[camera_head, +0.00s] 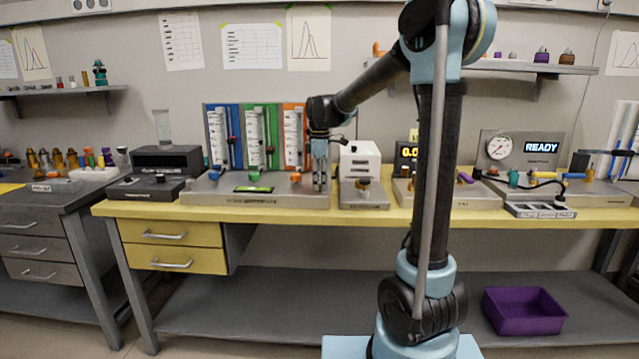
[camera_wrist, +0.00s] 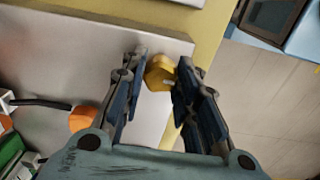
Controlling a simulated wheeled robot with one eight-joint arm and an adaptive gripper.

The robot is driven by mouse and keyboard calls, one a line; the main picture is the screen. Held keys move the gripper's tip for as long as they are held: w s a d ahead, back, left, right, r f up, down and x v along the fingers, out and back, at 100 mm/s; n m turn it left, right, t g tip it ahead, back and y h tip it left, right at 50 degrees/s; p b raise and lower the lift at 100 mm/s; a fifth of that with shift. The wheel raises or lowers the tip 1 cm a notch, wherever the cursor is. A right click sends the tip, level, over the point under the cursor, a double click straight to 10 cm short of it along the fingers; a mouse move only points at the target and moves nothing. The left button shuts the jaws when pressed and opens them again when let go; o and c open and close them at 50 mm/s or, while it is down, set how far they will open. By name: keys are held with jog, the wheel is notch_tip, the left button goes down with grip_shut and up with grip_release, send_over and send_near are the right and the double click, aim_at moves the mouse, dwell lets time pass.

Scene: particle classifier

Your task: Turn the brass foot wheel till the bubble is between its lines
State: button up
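The brass foot wheel (camera_wrist: 158,73) is a yellow knob at the front right corner of the grey base (camera_wrist: 60,50) in the wrist view. My gripper (camera_wrist: 156,68) points down over it, with one finger on each side. The fingers stand apart; the right one is close to the wheel, and I cannot tell if it touches. A gap shows on the left side. In the head view my gripper (camera_head: 320,187) is at the right end of the base (camera_head: 215,190) and hides the wheel. A bright green strip (camera_head: 253,189), perhaps the bubble level, lies on the base; its bubble is too small to read.
An orange knob (camera_wrist: 82,118) sits on the base, left of my gripper. A white instrument (camera_head: 360,160) with a brass-coloured knob (camera_head: 362,184) stands just to the right. The yellow table edge (camera_wrist: 212,30) runs close beside the wheel. Blue, green and orange panels stand behind.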

jog(key=shift+w+m, duration=0.1)
jog(key=shift+m, duration=0.3)
jog(key=m, duration=0.6)
jog(key=shift+m, duration=0.4)
jog(key=m, duration=0.3)
jog(key=shift+m, duration=2.1)
jog(key=o, duration=1.1)
